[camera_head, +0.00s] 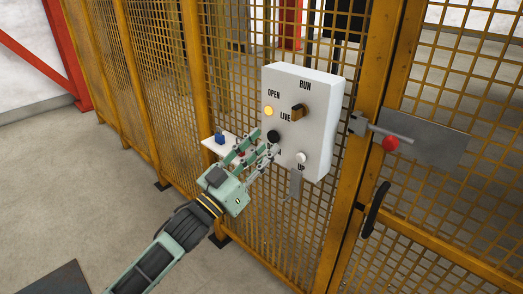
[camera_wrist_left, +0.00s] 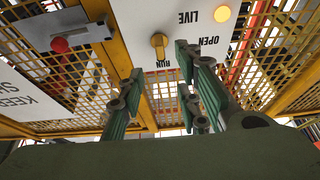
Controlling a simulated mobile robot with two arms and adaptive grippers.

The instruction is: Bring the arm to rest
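My left gripper (camera_head: 260,150) is in front of the lower left part of a white control box (camera_head: 325,120), its fingers spread and nothing between them. In the head view its fingertips overlap the area by the box's black button (camera_head: 273,137); I cannot tell whether they touch. In the left wrist view the open fingers (camera_wrist_left: 160,100) show below the box, which appears upside down. The box has a yellow selector knob (camera_head: 297,110) below RUN, a lit yellow lamp (camera_head: 268,111) below OPEN, and a white button (camera_head: 301,158). The fingers partly hide lower lettering. My right gripper is not in view.
A yellow mesh fence (camera_head: 140,80) stands behind the box. Left of the gripper, a small white shelf (camera_head: 208,144) holds a blue padlock (camera_head: 220,138). At right is a gate latch with a red knob (camera_head: 390,144) and a black handle (camera_head: 376,208).

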